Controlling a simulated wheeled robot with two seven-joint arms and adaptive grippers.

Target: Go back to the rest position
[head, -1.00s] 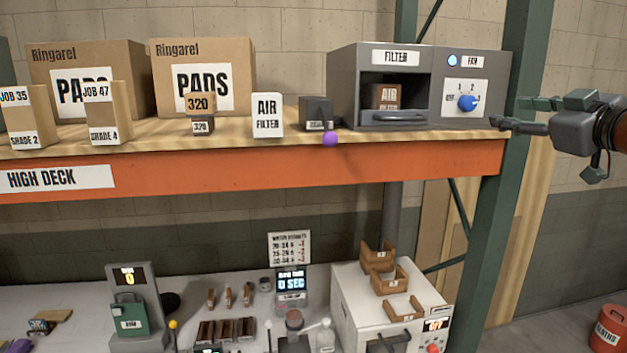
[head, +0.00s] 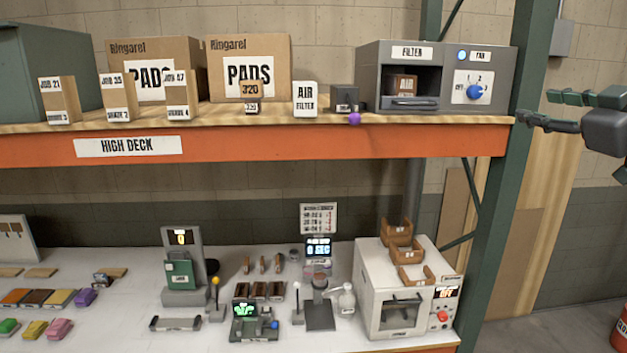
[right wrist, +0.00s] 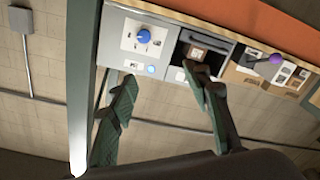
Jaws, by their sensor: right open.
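My right gripper (head: 550,110) is at the right edge of the head view, beside the green rack post and level with the high deck. Its two fingers are apart with nothing between them. In the right wrist view the open fingers (right wrist: 165,100) point toward the grey filter unit. That unit (head: 368,75) stands on the high deck, with a blue knob (head: 474,92) on its front and a boxed air filter (head: 405,86) inside its open bay. The knob also shows in the right wrist view (right wrist: 144,36). My left gripper is not in view.
The high deck (head: 300,140) also carries cartons, small job boxes and a purple ball (head: 354,118) at its front edge. The rack post (head: 508,180) stands just left of my right gripper. Below is a white bench (head: 110,310) with a white oven (head: 395,300) and several small tools.

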